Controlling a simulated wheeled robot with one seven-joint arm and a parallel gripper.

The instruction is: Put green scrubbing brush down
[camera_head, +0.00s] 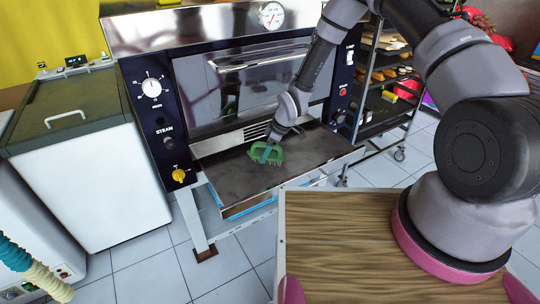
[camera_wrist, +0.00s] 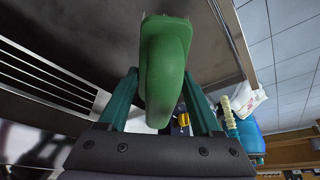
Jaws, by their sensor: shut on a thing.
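My gripper (camera_head: 268,148) is shut on the green scrubbing brush (camera_head: 270,157), with its teal fingers on either side of the brush. In the head view the brush is over the dark flat plate (camera_head: 225,172) that juts out in front of the oven. The bristles point down toward the plate; I cannot tell whether they touch it. In the wrist view the brush (camera_wrist: 165,60) fills the middle between the two teal fingers of my gripper (camera_wrist: 163,95), and the dark plate (camera_wrist: 95,30) lies close beyond it.
The oven (camera_head: 240,80) with its dials stands behind the plate. A white chest with a dark lid (camera_head: 85,170) is at left. A wheeled rack (camera_head: 385,75) of baked goods stands at right. The plate has clear room left and right of the brush. Tiled floor (camera_head: 145,270) lies in front.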

